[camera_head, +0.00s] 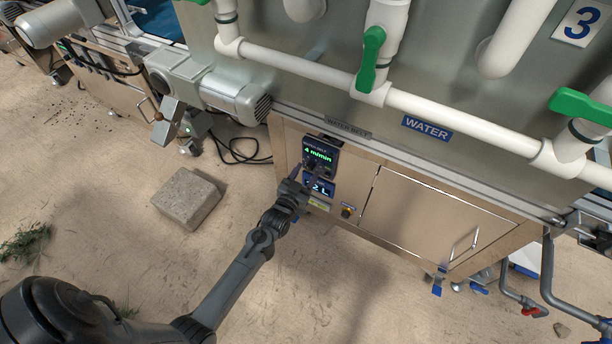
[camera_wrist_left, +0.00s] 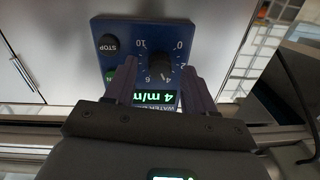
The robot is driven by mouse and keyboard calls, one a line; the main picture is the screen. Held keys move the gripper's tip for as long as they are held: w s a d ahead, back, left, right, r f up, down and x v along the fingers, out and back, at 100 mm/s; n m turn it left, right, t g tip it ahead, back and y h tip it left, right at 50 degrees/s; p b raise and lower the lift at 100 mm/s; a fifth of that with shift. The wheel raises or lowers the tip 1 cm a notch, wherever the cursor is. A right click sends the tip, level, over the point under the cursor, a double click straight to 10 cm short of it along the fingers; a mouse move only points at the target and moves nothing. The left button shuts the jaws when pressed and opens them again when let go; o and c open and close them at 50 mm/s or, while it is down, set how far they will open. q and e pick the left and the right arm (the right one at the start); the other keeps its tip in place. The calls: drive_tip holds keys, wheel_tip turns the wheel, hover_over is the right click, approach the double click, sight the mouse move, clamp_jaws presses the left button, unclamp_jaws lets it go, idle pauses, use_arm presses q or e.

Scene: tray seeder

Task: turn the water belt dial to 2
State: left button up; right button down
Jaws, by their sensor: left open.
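The water belt control panel (camera_head: 318,155) is on the front of the steel cabinet, and its green display reads 4 m/min. In the left wrist view the blue panel (camera_wrist_left: 125,32) appears upside down, with a black dial knob (camera_wrist_left: 160,66) ringed by numbers from 0 to 10. The display (camera_wrist_left: 155,97) there also shows 4. My left gripper (camera_head: 300,181) is at the panel and hides part of it in the head view. Its fingers (camera_wrist_left: 160,80) are open, one on each side of the knob's lower edge; I cannot tell whether they touch it. My right gripper is out of view.
The panel has a black STOP button (camera_wrist_left: 108,44) beside the dial. White pipes with a green valve handle (camera_head: 371,60) run above. A stone block (camera_head: 187,198) lies on the floor.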

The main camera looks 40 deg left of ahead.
use_arm(q)
drive_tip(key=shift+w, duration=0.25)
drive_tip(key=shift+c, duration=0.4)
clamp_jaws()
